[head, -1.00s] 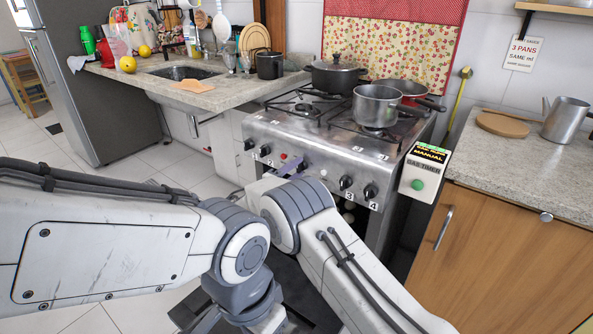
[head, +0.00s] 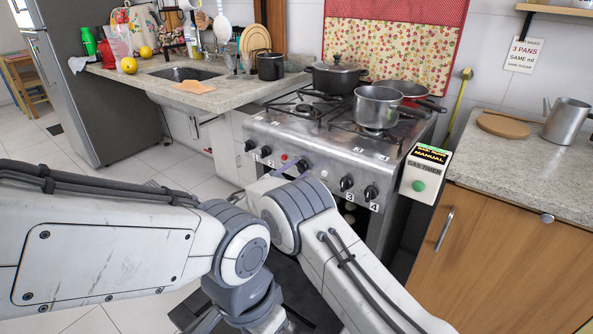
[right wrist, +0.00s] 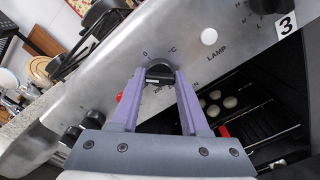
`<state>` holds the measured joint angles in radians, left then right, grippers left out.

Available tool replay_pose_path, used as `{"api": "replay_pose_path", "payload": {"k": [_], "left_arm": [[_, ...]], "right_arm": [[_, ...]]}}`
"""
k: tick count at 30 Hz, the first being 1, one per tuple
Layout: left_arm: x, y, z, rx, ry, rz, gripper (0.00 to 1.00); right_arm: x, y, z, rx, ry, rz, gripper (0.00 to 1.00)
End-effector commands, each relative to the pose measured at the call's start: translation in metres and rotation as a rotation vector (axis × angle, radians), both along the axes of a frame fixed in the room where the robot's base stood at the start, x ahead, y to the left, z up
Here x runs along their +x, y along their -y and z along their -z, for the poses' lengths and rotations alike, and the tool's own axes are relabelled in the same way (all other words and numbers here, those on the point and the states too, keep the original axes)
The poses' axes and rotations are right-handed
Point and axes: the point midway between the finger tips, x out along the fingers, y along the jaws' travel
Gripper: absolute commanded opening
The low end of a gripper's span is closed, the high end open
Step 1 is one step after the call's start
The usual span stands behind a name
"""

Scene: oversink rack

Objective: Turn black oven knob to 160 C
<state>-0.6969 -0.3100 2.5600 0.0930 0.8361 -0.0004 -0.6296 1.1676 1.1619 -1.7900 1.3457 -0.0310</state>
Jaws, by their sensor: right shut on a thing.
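The black oven knob (right wrist: 159,72) sits on the steel front panel of the stove (head: 320,150), beside "°C" lettering and a LAMP label. My right gripper (right wrist: 160,78) has its two purple fingers on either side of the knob and is shut on it. The knob's exact setting cannot be read. My left arm comes in from the left, but its gripper is out of view.
Burner knobs (head: 346,183) sit to the right on the panel, and a red button (right wrist: 119,97) is close to my fingers. A gas timer box (head: 427,171) hangs at the stove's right. Pots (head: 377,106) stand on top. A wooden cabinet (head: 495,230) stands at right.

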Motion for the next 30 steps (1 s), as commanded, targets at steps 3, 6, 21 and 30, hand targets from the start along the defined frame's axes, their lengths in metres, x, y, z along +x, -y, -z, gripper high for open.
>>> {"api": "replay_pose_path", "payload": {"k": [3, 6, 21, 30], "left_arm": [[0.0, 0.0, -0.0025, 0.0, 0.0, 0.0, 0.5], [0.0, 0.0, -0.0037, 0.0, 0.0, 0.0, 0.5], [0.0, 0.0, -0.0056, 0.0, 0.0, 0.0, 0.5], [0.0, 0.0, -0.0055, 0.0, 0.0, 0.0, 0.5]], "right_arm": [[-0.0002, -0.0023, 0.0005, -0.062, -0.048, -0.006, 0.0], [-0.0002, -0.0022, 0.0008, -0.105, -0.079, -0.006, 0.0], [-0.0005, -0.0022, 0.0019, -0.19, -0.141, -0.005, 0.0], [-0.0007, -0.0021, 0.0022, -0.19, -0.141, -0.005, 0.49]]}}
